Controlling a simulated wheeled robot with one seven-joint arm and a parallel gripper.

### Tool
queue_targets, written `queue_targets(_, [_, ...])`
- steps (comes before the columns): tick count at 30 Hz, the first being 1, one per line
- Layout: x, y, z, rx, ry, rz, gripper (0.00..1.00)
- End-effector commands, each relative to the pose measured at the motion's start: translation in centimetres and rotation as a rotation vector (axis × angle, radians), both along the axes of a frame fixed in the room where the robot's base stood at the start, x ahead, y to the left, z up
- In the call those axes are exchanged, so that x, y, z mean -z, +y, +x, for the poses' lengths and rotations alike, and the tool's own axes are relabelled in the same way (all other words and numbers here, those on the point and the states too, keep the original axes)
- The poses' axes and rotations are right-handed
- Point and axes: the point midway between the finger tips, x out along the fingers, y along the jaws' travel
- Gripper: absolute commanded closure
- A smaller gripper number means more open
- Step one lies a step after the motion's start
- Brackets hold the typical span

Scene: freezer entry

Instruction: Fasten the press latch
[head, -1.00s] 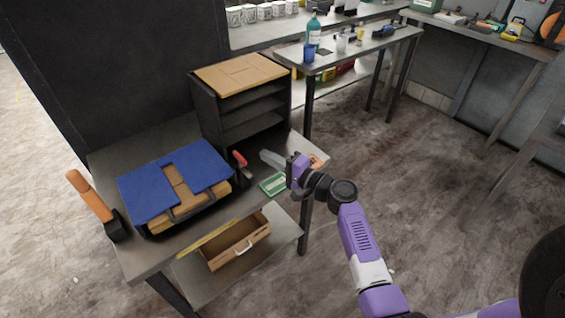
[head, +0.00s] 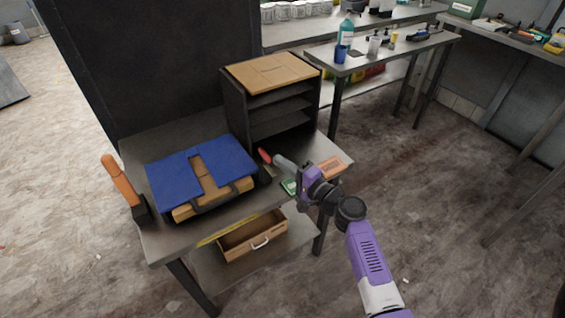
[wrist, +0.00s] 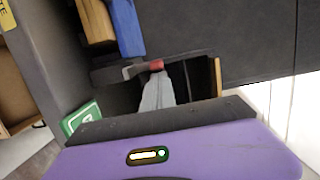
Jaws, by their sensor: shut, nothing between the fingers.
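No part is plainly marked as the press latch. A red-tipped lever (head: 264,156) stands at the right side of the blue-and-tan case (head: 222,158). In the wrist view the lever (wrist: 155,66) has a dark grey arm. A larger orange handle (head: 120,180) on a black base stands upright, tilted, left of the case. My gripper (head: 279,159) is shut and empty, its grey fingers just right of the red tip. In the wrist view my gripper (wrist: 157,76) points at the red tip, close to it; I cannot tell whether they touch.
A dark shelf unit with a tan top (head: 270,70) stands behind the lever. A green box (head: 289,187) and an orange block (head: 331,167) lie on the bench near my gripper.

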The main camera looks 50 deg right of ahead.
Motion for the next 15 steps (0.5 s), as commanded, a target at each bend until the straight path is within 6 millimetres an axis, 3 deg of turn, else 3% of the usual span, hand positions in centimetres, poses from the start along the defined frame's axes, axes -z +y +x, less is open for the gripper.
queue_targets(15, [0.06,0.61,-0.03,0.075,0.001,0.001,1.00])
